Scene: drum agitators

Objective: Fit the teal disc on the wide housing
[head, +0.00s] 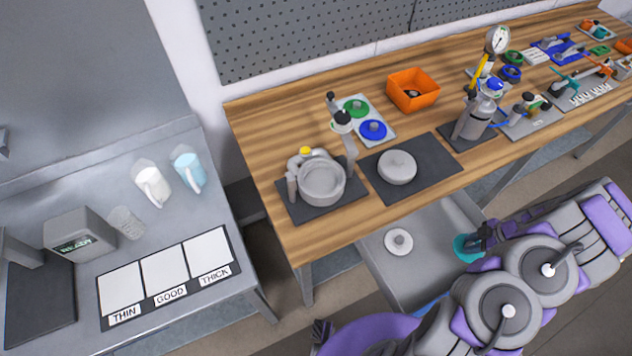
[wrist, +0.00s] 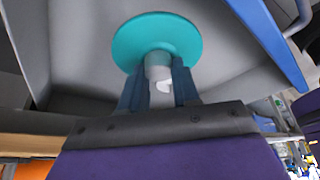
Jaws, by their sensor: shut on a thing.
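The teal disc (wrist: 157,38) has a grey hub, and my gripper (wrist: 159,88) is shut on that hub in the wrist view. In the head view the teal disc (head: 464,248) is at the right side of the open grey drawer below the bench, with my gripper (head: 480,238) beside it. The wide housing is likely the round grey open-topped pot (head: 322,184) with a yellow cap, on a dark mat at the bench's left end. My gripper is well to the right of it and lower. Whether the disc touches the drawer floor is unclear.
The drawer (head: 390,272) also holds a white disc (head: 398,241). A grey round lid (head: 397,167) lies on a dark mat right of the housing. Green and blue discs lie on a tray (head: 383,130) behind. An orange bin (head: 413,90) stands further back. The bench's front edge overhangs the drawer.

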